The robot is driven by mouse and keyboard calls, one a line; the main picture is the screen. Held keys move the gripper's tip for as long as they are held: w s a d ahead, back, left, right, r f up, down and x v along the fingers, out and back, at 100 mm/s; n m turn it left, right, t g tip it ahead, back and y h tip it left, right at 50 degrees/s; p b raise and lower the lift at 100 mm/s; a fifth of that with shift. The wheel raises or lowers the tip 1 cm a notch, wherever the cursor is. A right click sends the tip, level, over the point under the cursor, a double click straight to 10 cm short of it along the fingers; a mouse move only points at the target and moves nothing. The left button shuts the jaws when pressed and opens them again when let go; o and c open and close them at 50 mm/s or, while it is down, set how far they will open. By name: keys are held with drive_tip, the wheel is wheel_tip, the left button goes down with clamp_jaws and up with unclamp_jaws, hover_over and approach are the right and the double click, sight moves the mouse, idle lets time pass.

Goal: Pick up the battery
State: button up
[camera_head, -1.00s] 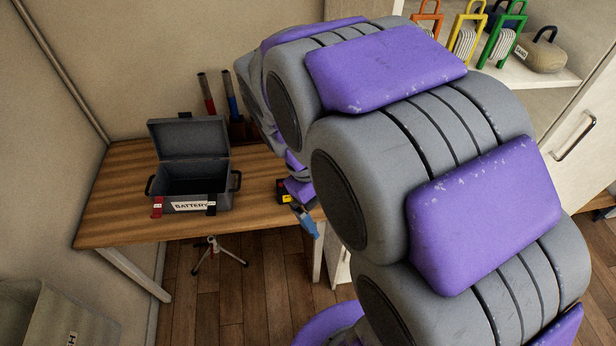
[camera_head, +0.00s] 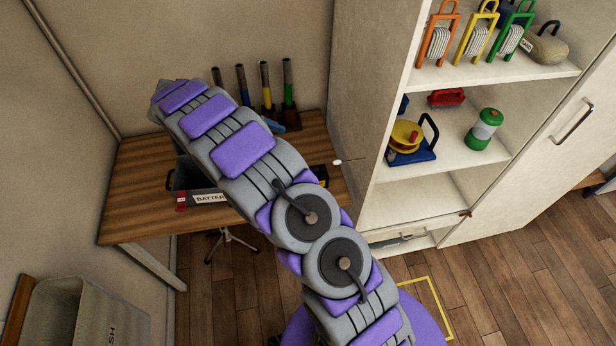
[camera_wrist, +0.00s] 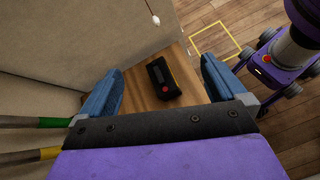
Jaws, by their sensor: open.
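In the wrist view, a dark block (camera_wrist: 163,78), apparently the battery, lies on the wooden table (camera_wrist: 140,100). It has a red round spot and a yellow edge. My gripper (camera_wrist: 161,64) is open, with its blue fingers apart on either side of the block in the picture. Nothing is held; the block seems below the fingers, but the gap is unclear. In the head view, a dark thing with a yellow mark (camera_head: 323,179), likely the same block, shows at the table's right end, partly behind my arm. My gripper is mostly hidden there.
A grey box labelled BATTERY (camera_head: 207,198) stands on the table, largely behind my arm. Coloured tubes (camera_head: 265,85) stand at the back. A shelf unit (camera_head: 435,190) rises right of the table. A white knob on a cord (camera_head: 337,162) hangs near the table's right end.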

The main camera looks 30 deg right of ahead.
drive_tip(key=w+a+f+n+h+p, duration=0.1)
drive_tip(key=w+a+f+n, duration=0.15)
drive_tip(key=f, duration=0.45)
drive_tip(key=w+a+f+n+h+p, duration=0.1)
drive_tip(key=w+a+f+n+h, duration=0.15)
drive_tip(key=f, duration=0.45)
drive_tip(key=shift+m+t+y, duration=0.3)
drive_tip(key=shift+t+y, duration=0.05)
drive_tip(key=shift+t, duration=0.05)
drive_tip(key=b+x, duration=0.1)
drive_tip(key=x, duration=1.1)
drive_tip(key=shift+w+d, duration=0.1)
drive_tip(key=shift+d, duration=0.25)
